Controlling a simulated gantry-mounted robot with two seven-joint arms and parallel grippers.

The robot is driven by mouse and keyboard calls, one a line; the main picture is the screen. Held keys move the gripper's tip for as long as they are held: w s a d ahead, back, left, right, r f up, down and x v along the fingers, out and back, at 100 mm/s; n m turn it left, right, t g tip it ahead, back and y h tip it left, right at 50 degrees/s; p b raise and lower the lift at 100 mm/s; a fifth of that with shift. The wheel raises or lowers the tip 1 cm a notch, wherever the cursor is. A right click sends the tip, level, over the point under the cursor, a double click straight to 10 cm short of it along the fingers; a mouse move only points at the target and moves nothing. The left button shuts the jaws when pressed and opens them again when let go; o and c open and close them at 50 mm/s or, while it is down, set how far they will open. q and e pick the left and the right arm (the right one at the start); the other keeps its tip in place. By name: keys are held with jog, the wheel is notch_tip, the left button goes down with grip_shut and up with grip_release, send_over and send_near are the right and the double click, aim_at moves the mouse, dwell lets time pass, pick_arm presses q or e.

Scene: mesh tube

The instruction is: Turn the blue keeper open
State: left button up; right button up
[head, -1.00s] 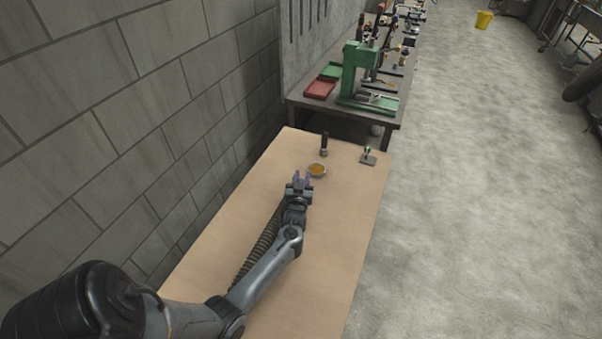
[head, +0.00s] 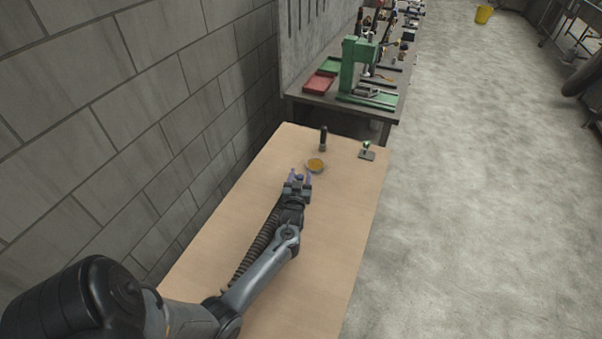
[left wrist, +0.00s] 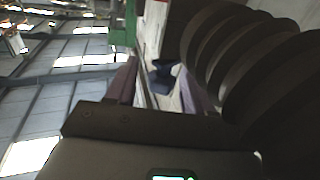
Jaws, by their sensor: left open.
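My left gripper (head: 301,176) is over the middle of the table, with purple fingers apart and pointing towards the table's far end. A small blue part (head: 300,179), which looks like the keeper, shows between the fingers. In the left wrist view the dark blue part (left wrist: 163,76) sits between the two open fingers; I cannot tell whether it touches either one. A dark ribbed tube (head: 257,246) runs beside my left arm and fills the right of the left wrist view (left wrist: 245,65). How the keeper is turned is too small to tell. My right gripper is not in view.
Beyond the gripper on the wooden table (head: 335,225) are a dish with amber contents (head: 316,165), a black upright cylinder (head: 323,139) and a small green-topped stand (head: 367,151). A bench with a green press (head: 360,72) stands behind. The table's right side is clear.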

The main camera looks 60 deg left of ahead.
pick_arm(q)
jog(key=v, duration=0.9)
jog(key=shift+p, duration=0.35)
jog(key=shift+d, duration=0.1)
jog(key=shift+c, duration=0.2)
jog(key=w+d+n+g+y+b, duration=0.35)
jog(key=n+g+b, duration=0.25)
jog(key=g, duration=0.2)
jog(key=shift+y, duration=0.25)
jog(key=a, duration=0.3)
jog(key=w+a, duration=0.1)
jog(key=a, duration=0.3)
jog(key=w+a, duration=0.1)
jog(key=a, duration=0.2)
jog(key=shift+w+a+r+b, duration=0.1)
jog(key=shift+a+r+b, duration=0.1)
jog(key=shift+b, duration=0.1)
jog(key=shift+f, duration=0.1)
